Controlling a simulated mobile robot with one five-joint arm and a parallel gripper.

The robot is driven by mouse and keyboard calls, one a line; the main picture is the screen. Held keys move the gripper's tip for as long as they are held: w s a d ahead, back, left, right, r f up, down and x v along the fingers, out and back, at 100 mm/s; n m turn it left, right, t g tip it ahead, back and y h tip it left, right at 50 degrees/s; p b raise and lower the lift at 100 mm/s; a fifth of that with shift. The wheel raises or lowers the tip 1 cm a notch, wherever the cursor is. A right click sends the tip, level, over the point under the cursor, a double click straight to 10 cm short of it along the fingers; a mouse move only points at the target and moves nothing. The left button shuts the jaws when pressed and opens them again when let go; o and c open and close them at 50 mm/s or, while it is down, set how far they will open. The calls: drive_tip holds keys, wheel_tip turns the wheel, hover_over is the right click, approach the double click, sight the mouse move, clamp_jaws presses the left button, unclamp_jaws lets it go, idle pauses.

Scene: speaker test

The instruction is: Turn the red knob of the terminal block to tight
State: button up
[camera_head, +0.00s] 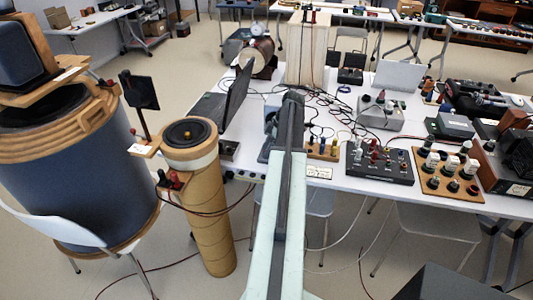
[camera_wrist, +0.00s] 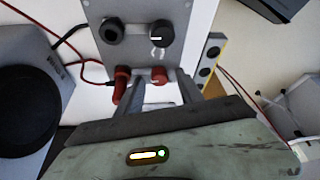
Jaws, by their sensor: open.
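The terminal block, a grey panel (camera_wrist: 165,12), shows at the top centre of the wrist view. Its red knob (camera_wrist: 158,75), with a pale mark on it, sits at the panel's lower edge. A red plug (camera_wrist: 121,82) with a red cable stands just left of that knob. Two black knobs or posts (camera_wrist: 112,32) (camera_wrist: 162,30) are farther up the panel. My gripper (camera_wrist: 161,85) is open, with one finger on each side of the red knob. I cannot tell whether the fingers touch it. In the head view my arm covers the gripper.
A dark round-faced device (camera_wrist: 25,110) lies left in the wrist view. A yellow-edged strip with black sockets (camera_wrist: 209,62) and red cables are to the right. In the head view, the white table (camera_head: 330,182) holds terminal boards (camera_head: 380,163) and tangled cables; large coils stand left.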

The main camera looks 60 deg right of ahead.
drive_tip(key=shift+r, duration=0.1)
clamp_jaws()
